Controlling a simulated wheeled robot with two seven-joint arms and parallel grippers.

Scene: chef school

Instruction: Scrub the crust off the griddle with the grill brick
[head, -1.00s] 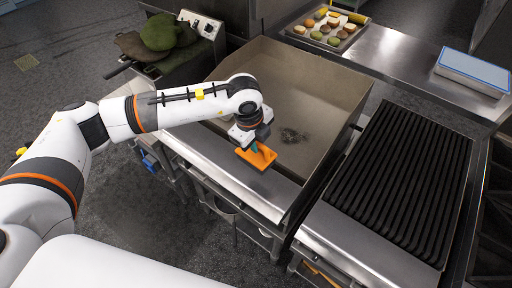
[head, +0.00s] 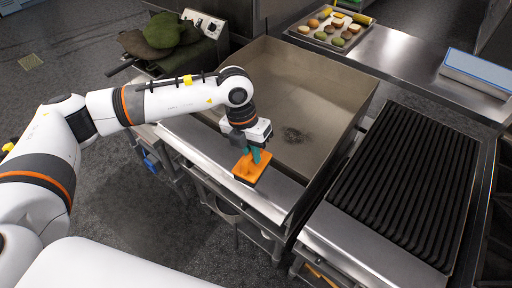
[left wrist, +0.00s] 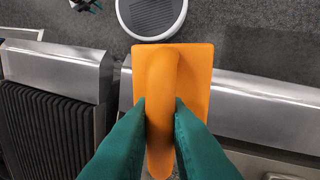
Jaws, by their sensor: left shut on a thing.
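The orange grill brick (head: 251,168) has a raised handle and a flat base. My left gripper (head: 253,155) is shut on its handle. In the left wrist view the brick (left wrist: 197,85) fills the middle, with the green fingers of my left gripper (left wrist: 160,108) on both sides of the handle. The brick is over the steel front ledge of the griddle (head: 328,85); I cannot tell whether it touches. A dark crust patch (head: 294,135) lies on the griddle plate, right of and beyond the gripper. My right gripper is not in view.
A ribbed black grill (head: 408,185) stands right of the griddle. A tray of round food pieces (head: 332,28) and a blue-topped box (head: 474,73) are on the back counter. Green cloth items (head: 166,32) lie at the back left. The griddle's raised walls border its plate.

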